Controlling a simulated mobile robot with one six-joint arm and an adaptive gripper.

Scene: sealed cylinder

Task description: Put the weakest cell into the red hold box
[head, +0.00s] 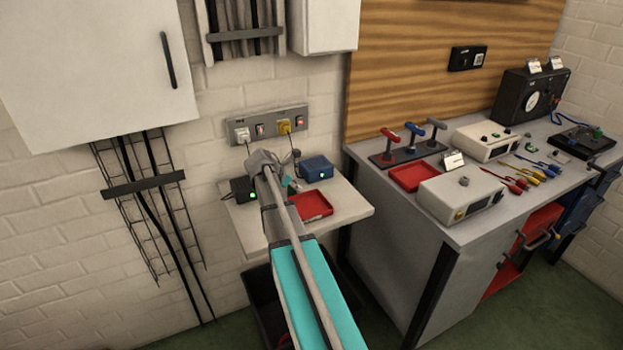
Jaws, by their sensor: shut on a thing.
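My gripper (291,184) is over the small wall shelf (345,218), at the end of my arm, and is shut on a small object. The object is mostly hidden and too small to identify; a bit of teal shows at the gripper's end. A shallow red tray (314,205) lies on the shelf just right of and below the gripper, partly hidden by my arm. Another red tray (411,178) lies on the workbench. I cannot tell which of them is the hold box. No cell can be made out clearly.
On the shelf stand a blue box (316,167) and a black box (243,188), each with a green light, below a socket strip (268,124). A dark bin (262,300) is under the shelf.

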